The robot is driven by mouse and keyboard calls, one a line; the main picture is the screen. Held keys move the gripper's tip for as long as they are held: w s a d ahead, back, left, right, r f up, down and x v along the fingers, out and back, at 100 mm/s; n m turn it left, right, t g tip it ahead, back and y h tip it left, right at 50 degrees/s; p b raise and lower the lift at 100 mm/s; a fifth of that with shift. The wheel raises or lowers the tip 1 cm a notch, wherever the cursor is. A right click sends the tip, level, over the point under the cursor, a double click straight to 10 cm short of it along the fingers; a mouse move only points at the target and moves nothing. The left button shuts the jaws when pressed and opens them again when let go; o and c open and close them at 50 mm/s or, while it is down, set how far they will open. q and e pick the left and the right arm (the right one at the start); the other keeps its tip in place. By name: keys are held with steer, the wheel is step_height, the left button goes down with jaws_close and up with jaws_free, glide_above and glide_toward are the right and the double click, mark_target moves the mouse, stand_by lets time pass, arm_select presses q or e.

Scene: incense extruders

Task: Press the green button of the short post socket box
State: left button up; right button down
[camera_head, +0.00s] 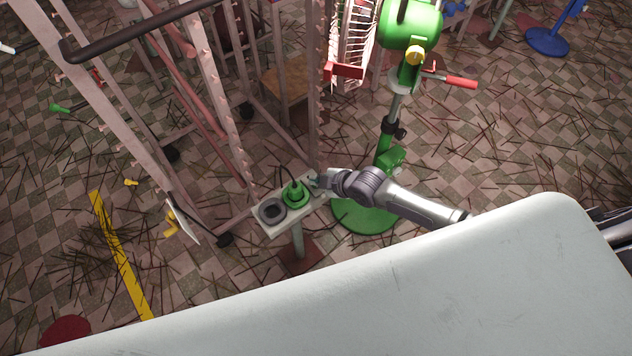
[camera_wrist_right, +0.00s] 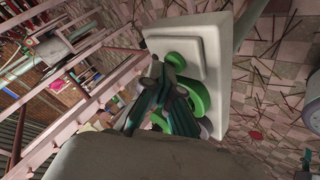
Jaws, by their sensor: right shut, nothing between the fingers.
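The short post socket box (camera_head: 268,231) is a pale, flat block on a short post. It carries a dark grey round socket (camera_head: 272,211) at its left end and a green plug (camera_head: 295,194) with a dark cord in the middle. My right gripper (camera_head: 318,182) is shut and empty at the box's right end, beside the plug. No separate green button shows in the head view; the gripper covers that end. In the wrist view, the shut fingers (camera_wrist_right: 167,88) are in front of the pale box (camera_wrist_right: 215,45) and green round parts (camera_wrist_right: 200,97). I cannot tell whether they touch.
A green machine (camera_head: 410,25) on a green stand with a round base (camera_head: 365,215) is behind my right arm. Pinkish metal racks (camera_head: 200,80) stand close behind and left of the box. Thin sticks litter the checkered floor. A yellow strip (camera_head: 120,255) lies at left.

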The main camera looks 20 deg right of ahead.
steer(key=shift+r+p, duration=0.3)
steer(key=shift+r, duration=0.1)
step_height(320, 180, up, 6)
steer(key=p, duration=0.6)
stand_by(0.4)
